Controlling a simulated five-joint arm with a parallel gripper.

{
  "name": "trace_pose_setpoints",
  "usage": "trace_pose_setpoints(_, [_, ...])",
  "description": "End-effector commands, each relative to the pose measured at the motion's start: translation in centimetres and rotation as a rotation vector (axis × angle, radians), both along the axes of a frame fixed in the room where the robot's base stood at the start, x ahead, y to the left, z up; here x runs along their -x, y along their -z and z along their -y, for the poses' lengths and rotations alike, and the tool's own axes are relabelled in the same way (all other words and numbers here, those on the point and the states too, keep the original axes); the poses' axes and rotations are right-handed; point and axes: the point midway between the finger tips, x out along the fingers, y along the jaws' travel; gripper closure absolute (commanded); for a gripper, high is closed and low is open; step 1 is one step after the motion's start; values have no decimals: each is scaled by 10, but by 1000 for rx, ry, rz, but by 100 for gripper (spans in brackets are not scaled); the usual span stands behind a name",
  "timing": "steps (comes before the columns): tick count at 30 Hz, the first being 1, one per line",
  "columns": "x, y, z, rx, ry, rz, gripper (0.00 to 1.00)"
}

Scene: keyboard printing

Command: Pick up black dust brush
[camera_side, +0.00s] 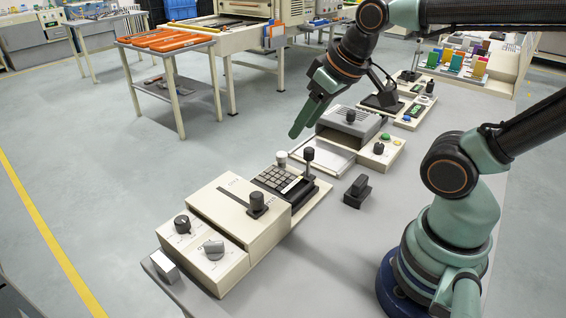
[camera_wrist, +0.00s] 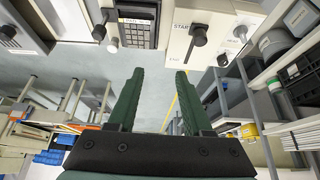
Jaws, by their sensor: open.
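A small black object (camera_side: 357,191) with a raised top lies on the grey table and looks like the dust brush. It is right of the keypad machine, and I cannot make it out in the wrist view. My gripper (camera_side: 297,130) is in the air above the machines, up and left of the black object and well apart from it. In the wrist view my gripper (camera_wrist: 159,72) shows two green fingers spread apart with nothing between them.
A cream machine with knobs (camera_side: 215,230) and a keypad (camera_side: 278,181) stand along the table's left edge. A grey-lidded machine (camera_side: 350,127) stands behind. The grey tabletop (camera_side: 335,235) around the black object is mostly clear.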

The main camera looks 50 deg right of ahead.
Motion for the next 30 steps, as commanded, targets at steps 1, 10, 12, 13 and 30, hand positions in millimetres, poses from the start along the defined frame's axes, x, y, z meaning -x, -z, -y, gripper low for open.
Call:
trace_pose_setpoints(1, [0, 0, 0, 0, 0, 0, 50])
trace_pose_setpoints(10, [0, 0, 0, 0, 0, 0, 19])
trace_pose_setpoints(12, [0, 0, 0, 0, 0, 0, 3])
trace_pose_setpoints(13, [0, 0, 0, 0, 0, 0, 3])
trace_pose_setpoints(30, [3, 46, 73, -150, 553, -173, 3])
